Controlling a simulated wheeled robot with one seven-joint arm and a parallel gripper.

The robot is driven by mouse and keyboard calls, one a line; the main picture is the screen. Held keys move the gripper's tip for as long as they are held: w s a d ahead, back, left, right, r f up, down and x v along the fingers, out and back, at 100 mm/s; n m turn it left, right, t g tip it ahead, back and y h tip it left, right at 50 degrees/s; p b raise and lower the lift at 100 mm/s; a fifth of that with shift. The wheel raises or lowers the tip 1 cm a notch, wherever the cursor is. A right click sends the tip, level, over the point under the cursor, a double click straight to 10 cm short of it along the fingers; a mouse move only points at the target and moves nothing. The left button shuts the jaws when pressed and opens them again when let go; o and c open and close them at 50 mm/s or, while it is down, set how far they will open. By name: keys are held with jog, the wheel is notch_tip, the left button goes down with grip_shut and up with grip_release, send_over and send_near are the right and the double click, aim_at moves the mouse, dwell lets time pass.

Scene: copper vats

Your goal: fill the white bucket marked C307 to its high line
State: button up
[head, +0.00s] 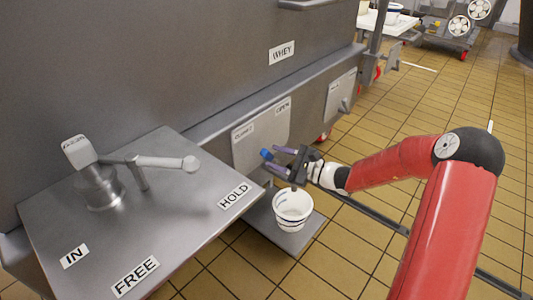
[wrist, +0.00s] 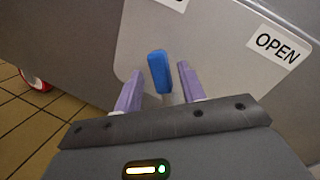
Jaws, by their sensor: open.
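The white bucket (head: 292,209) stands upright on a low metal shelf (head: 306,236) below the vat's side plate. It has dark lines around it, and its mark cannot be read. I cannot tell the level inside. My gripper (head: 277,157) is above the bucket, open, facing the plate marked OPEN. A blue-tipped handle (head: 266,155) sits by the fingers; in the wrist view the blue handle (wrist: 158,70) stands between the two purple fingers (wrist: 160,92), with gaps on both sides. The plate's OPEN label (wrist: 277,47) is to its right.
A metal table (head: 150,215) at left bears IN, FREE and HOLD labels and a lever fixture (head: 100,185). The WHEY-labelled vat (head: 180,70) walls off the back. A second plate (head: 340,95) is farther right. Open tiled floor (head: 400,110) lies at right.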

aim_at(269, 155)
jog(key=shift+x, duration=2)
grip_shut()
